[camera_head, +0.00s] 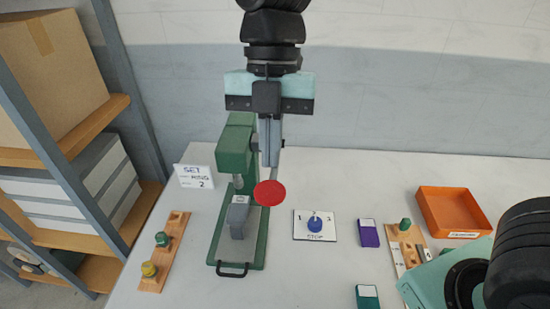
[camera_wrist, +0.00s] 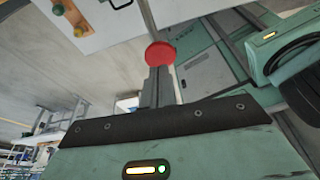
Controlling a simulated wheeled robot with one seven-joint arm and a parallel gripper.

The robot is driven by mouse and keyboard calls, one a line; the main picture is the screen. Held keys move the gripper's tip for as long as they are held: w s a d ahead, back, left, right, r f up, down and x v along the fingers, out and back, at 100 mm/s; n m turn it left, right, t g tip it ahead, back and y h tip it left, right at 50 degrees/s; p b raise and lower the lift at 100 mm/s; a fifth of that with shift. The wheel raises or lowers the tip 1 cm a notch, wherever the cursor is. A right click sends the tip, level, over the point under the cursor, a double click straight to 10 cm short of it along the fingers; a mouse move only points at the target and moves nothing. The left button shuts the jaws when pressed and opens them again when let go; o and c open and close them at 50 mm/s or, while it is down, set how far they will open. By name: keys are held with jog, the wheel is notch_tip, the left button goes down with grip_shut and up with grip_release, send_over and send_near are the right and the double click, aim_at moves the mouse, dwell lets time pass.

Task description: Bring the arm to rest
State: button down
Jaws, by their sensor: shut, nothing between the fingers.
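In the wrist view the gripper (camera_wrist: 159,72) shows the same closed fingers. A round red knob (camera_head: 269,193) sits just below the fingertips in the head view; it also shows in the wrist view (camera_wrist: 160,54) at the end of a thin rod. I cannot tell whether the fingertips touch the knob. The arm reaches in from the top of the head view.
Wooden strips with pegs stand left (camera_head: 164,250) and right (camera_head: 405,238). A shelf (camera_head: 118,110) stands at left.

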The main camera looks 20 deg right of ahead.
jog(key=shift+w+r, duration=0.15)
jog(key=shift+r, duration=0.4)
jog(key=w+d+f+m+t+h, duration=0.1)
jog(key=w+d+f+m+t, duration=0.3)
jog(key=d+m, duration=0.9)
jog(key=s+d+f+m+t, duration=0.15)
jog(key=d+f+m, duration=0.55)
jog(key=m, duration=1)
jog(key=s+a+f+n+g+b, duration=0.2)
jog(key=s+a+n+b, duration=0.4)
jog(key=s+a, duration=0.6)
jog(key=a+n, duration=0.1)
jog(key=a, duration=0.3)
jog(key=shift+s+a+f, duration=0.15)
jog(key=shift+s+f, duration=0.2)
jog(key=shift+s, duration=0.05)
